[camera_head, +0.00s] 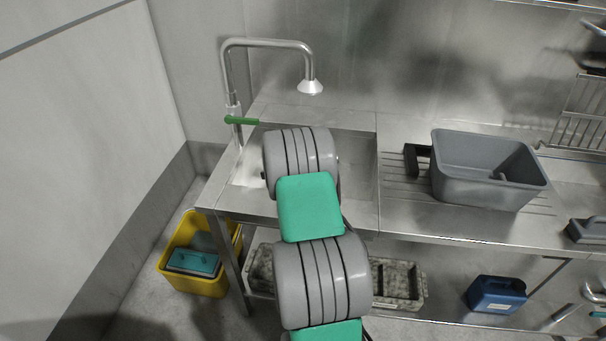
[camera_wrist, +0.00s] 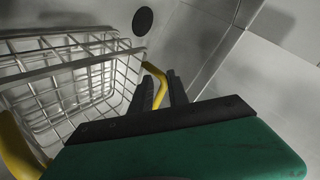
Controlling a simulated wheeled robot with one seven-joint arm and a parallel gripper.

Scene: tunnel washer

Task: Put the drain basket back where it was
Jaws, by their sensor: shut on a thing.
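The drain basket (camera_wrist: 62,84) is a metal wire basket with yellow handles, in the left part of the wrist view. My gripper (camera_wrist: 161,86) has its black fingers closed around the basket's yellow handle at its right side. The basket looks tilted in the wrist view, inside or just above the sink. A dark round spot (camera_wrist: 142,20), which looks like the sink's drain hole, lies beyond the basket. In the head view my arm covers the gripper and the basket, over the steel sink basin (camera_head: 358,172).
A tap (camera_head: 268,43) with a green lever (camera_head: 241,120) stands behind the sink. A grey tub (camera_head: 488,185) sits on the ribbed drainboard to the right. Below are a yellow bucket (camera_head: 188,280), a mottled tray (camera_head: 398,298) and a blue container (camera_head: 497,296).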

